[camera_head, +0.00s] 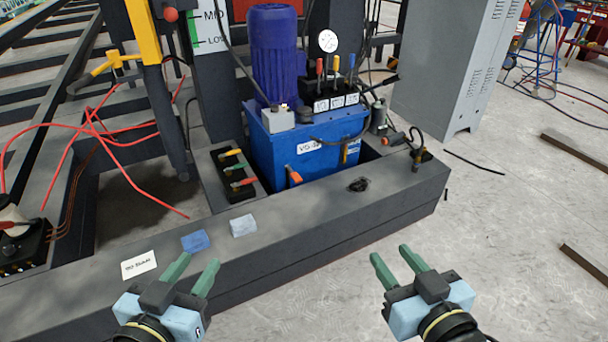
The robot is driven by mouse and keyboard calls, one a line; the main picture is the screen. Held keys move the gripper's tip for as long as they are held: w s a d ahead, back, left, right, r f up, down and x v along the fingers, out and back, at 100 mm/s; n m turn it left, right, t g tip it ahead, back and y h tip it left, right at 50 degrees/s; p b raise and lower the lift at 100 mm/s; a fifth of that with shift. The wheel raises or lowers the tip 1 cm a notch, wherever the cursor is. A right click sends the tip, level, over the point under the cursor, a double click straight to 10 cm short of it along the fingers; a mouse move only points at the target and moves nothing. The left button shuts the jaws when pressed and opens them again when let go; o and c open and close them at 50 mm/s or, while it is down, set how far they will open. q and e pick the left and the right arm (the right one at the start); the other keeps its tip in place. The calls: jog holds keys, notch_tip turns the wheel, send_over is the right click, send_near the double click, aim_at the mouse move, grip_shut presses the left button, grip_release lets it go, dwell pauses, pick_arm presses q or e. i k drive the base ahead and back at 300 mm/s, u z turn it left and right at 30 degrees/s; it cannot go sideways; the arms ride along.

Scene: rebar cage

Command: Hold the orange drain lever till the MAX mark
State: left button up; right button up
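A blue tank unit (300,150) with a blue motor stands in the dark frame. A small orange lever (294,176) sits low at its front. Another orange-topped lever (337,64) stands among red and blue ones on the valve block; I cannot tell from labels which one is the drain lever. A level scale (205,30) on the post shows MID and LOW marks; no MAX mark is in view. My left gripper (198,261) is open and empty in front of the beam. My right gripper (391,252) is open and empty, right of it. Both are apart from the levers.
The dark beam (310,225) carries a blue cloth (195,241), a grey cloth (243,226) and a white card (138,265). Red cables (90,130) lie at left. A black tray (232,175) holds small colored handles. A grey cabinet (450,70) stands behind.

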aim_at(295, 176)
jog(key=z, duration=0.4)
jog(key=i, duration=0.95)
jog(key=u, duration=0.65)
jog(key=i, duration=0.65)
jog(key=u, duration=0.7)
